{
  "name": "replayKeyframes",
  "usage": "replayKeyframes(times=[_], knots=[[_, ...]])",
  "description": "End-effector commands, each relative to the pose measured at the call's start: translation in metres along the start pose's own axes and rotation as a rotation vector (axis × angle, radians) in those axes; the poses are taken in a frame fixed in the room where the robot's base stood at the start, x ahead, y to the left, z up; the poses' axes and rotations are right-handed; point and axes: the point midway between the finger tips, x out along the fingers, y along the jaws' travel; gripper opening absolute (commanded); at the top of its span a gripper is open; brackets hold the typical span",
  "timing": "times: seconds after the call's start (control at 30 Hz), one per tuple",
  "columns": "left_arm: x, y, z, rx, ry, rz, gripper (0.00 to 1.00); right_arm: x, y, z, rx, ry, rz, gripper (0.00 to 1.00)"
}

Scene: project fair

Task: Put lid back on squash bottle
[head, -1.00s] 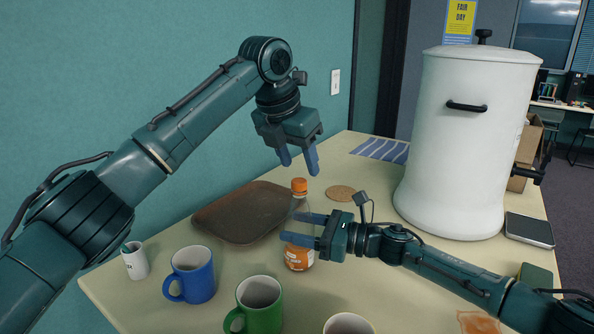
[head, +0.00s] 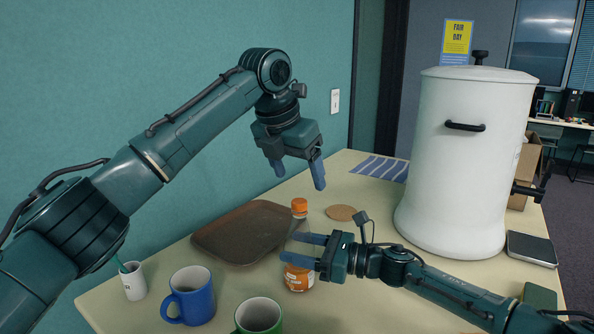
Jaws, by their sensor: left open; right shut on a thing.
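The squash bottle (head: 299,277) stands upright on the table, clear with an orange label. Its orange lid (head: 299,205) sits on top of the neck and looks straight; whether it is screwed tight cannot be told. My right gripper (head: 305,250) is shut on the bottle's body from the right, with its fingers hiding part of it. My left gripper (head: 299,178) is open and empty, pointing down a little above the lid, apart from it.
A brown tray (head: 238,240) lies left of the bottle. A blue mug (head: 190,297), a green mug (head: 258,318) and a white cup (head: 133,283) stand in front. A cork coaster (head: 341,212) and a large white urn (head: 465,165) are to the right.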

Motion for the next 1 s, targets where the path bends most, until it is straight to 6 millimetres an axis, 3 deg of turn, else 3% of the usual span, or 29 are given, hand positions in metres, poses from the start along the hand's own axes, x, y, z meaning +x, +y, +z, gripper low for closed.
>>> replayKeyframes(times=[0.17,0.4,0.6,1.0], knots=[[-0.023,0.000,0.001,0.001,-0.005,0.001,0.74,0.000,0.000,-0.001,-0.001,0.001,-0.001,0.00],[-0.075,0.000,0.001,0.000,-0.005,0.001,0.74,0.000,0.000,-0.001,-0.001,0.001,-0.001,0.00],[-0.108,0.001,0.000,-0.001,-0.002,0.003,0.74,0.000,0.000,-0.001,-0.001,0.001,-0.001,0.00],[-0.119,0.000,0.000,0.000,-0.001,0.000,0.74,0.000,0.000,-0.001,-0.001,0.001,-0.001,0.00]])
